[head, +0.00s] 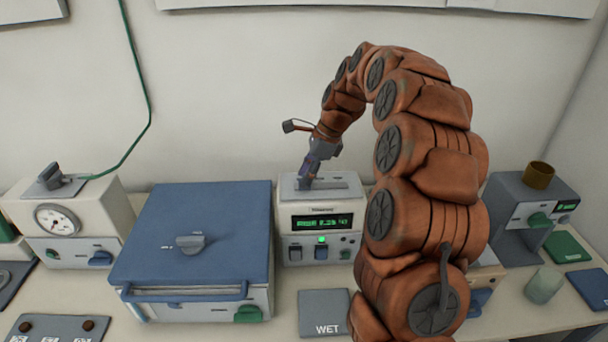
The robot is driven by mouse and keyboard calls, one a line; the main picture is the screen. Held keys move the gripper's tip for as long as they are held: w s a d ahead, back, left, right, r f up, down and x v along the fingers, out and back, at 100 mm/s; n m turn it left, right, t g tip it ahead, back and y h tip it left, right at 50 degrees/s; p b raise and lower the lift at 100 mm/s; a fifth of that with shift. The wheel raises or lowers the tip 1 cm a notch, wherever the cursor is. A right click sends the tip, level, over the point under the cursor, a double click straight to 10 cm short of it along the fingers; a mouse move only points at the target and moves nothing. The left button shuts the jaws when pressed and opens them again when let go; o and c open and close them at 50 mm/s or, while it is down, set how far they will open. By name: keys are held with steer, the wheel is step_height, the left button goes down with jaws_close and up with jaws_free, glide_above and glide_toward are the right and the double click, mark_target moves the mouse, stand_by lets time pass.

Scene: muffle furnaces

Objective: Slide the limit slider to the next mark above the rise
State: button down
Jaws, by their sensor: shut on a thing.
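A cream controller box (290,221) stands in the middle of the bench, with a lit green display (322,222) whose reading is too small to read surely. On its top is a grey slider track plate (338,184). My gripper (305,183) points down at the left part of this track, with its fingers shut on the limit slider. The fingers mostly hide the slider. The track's marks are too small to make out.
A blue-lidded furnace (190,235) stands close on the left of the controller. A gauge box (62,217) is at far left, and a grey device with a brown cup (538,176) at right. A grey "WET" pad (324,312) lies in front. My arm hides the bench right of the controller.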

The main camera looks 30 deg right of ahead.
steer(key=d, duration=0.1)
steer(key=s+d, duration=0.1)
steer(key=d, duration=0.2)
steer(key=shift+s+b, duration=0.35)
steer(key=shift+s, duration=0.05)
steer(key=c, duration=0.6)
jaws_free()
steer(key=shift+c, duration=0.2)
steer(key=v, duration=1.2)
